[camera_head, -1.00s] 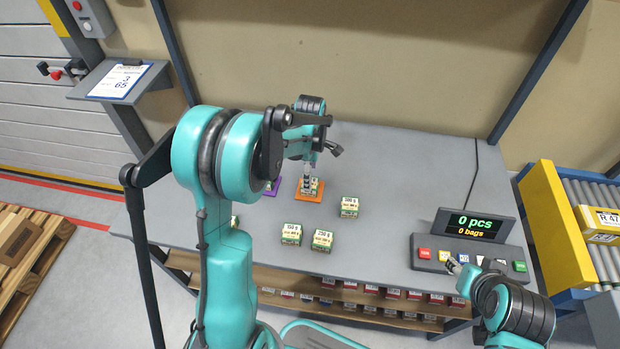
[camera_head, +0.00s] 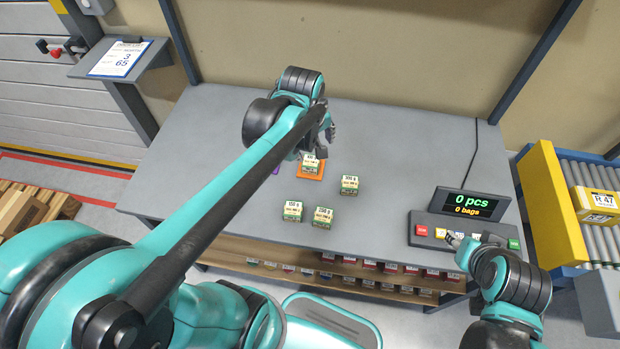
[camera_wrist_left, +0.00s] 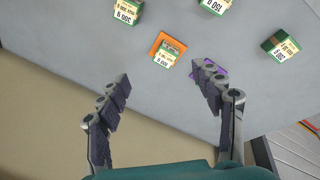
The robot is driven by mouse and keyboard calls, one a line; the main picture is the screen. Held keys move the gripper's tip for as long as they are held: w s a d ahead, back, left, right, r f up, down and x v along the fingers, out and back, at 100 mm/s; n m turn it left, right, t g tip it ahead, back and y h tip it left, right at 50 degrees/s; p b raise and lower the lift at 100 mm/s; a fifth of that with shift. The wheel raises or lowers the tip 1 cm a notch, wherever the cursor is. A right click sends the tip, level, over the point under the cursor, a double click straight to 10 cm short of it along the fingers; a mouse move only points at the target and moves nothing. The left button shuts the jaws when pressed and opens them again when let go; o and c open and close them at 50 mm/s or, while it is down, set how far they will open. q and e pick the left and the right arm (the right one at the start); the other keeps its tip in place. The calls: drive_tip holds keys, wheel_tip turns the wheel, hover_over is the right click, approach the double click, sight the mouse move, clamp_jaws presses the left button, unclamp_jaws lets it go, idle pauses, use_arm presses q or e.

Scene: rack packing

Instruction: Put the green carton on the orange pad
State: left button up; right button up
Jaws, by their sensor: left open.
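A green-and-cream carton (camera_head: 311,162) stands on the orange pad (camera_head: 311,175) toward the back of the table. In the left wrist view the carton (camera_wrist_left: 164,58) covers part of the orange pad (camera_wrist_left: 157,42). My left gripper (camera_head: 326,134) is above and behind it, apart from it. In the left wrist view its two fingers (camera_wrist_left: 165,82) are spread, with nothing between them. My right gripper (camera_head: 452,239) is at the control panel on the right; it is too small to tell its jaws.
Similar cartons stand on the grey table: one right of the pad (camera_head: 349,185) and two nearer the front (camera_head: 292,211) (camera_head: 322,217). A purple pad (camera_wrist_left: 208,70) lies beside the orange one. A counter panel (camera_head: 466,220) stands at the right. The table's middle right is clear.

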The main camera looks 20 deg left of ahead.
use_arm(q)
drive_tip(key=s+d+m+t, duration=0.3)
drive_tip(key=s+m, duration=0.7)
drive_tip(key=m, duration=0.1)
drive_tip(key=shift+d+t, duration=0.3)
drive_tip(key=shift+t, duration=0.1)
drive_tip(key=shift+f, duration=0.25)
